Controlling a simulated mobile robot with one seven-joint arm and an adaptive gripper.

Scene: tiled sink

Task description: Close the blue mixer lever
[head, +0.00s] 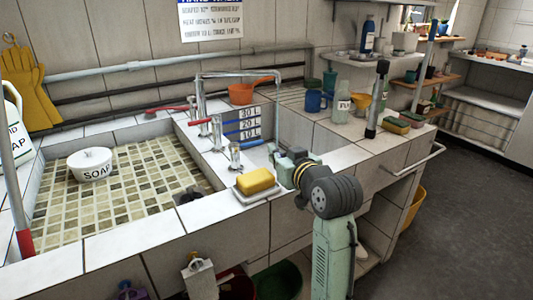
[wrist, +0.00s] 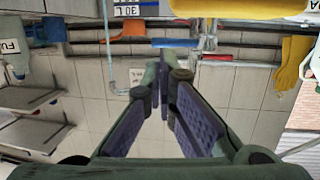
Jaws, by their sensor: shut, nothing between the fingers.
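The blue mixer lever (head: 250,143) sits on a chrome tap (head: 235,155) at the sink's right edge. In the wrist view the blue lever (wrist: 177,43) shows just beyond my fingertips. My gripper (head: 278,158) is at the right of the lever, close to it. In the wrist view its fingers (wrist: 164,64) come together at the tips with nothing between them. I cannot tell whether the tips touch the lever.
A yellow sponge (head: 255,181) lies on a dish at the front edge. A white bowl (head: 90,164) is in the tiled basin.

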